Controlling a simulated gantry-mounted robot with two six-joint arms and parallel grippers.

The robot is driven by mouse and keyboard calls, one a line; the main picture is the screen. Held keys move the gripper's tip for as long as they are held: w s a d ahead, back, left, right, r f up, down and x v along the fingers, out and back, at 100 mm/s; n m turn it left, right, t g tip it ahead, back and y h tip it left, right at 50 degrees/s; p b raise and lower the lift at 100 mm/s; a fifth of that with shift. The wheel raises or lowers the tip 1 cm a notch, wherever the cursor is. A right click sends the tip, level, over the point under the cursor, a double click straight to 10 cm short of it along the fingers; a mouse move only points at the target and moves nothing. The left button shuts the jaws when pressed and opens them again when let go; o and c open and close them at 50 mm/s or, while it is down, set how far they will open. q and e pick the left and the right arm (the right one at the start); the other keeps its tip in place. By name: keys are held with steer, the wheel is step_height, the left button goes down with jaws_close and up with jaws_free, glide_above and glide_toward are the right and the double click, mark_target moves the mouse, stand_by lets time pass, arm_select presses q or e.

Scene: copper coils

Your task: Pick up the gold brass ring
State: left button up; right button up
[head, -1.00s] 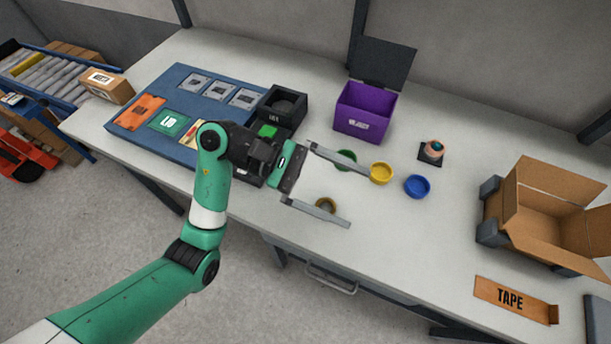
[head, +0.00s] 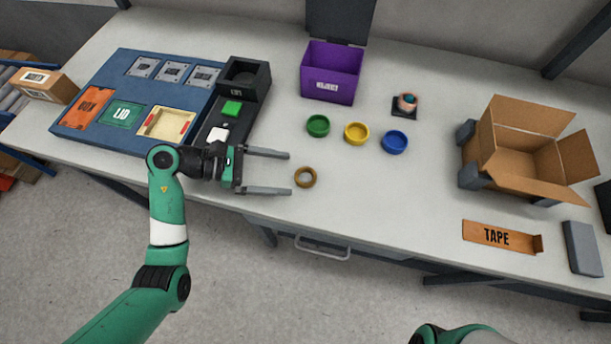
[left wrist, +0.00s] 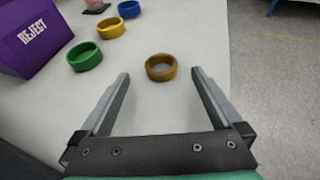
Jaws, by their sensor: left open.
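The gold-brown brass ring (head: 305,186) lies flat on the white table near its front edge. My left gripper (head: 289,173) is open and empty, with its fingers pointing right toward the ring. The ring sits just beyond the fingertips, nearer the lower finger in the head view. In the left wrist view the ring (left wrist: 162,76) appears in the gap between the two fingers, slightly ahead of the tips, untouched. My right gripper is not in view.
Green (head: 318,132), yellow (head: 357,140) and blue (head: 395,148) rings lie behind the brass ring. A purple reject bin (head: 328,88) stands behind them. A blue board (head: 77,139) is at left, an open cardboard box (head: 505,155) at right.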

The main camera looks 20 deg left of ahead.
mark_target(313, 176)
arm_select(q)
steer(key=b+x, duration=0.2)
steer(key=x, duration=0.3)
steer(key=shift+d, duration=0.1)
steer(key=shift+c, duration=0.2)
jaws_close()
steer(key=shift+r, duration=0.15)
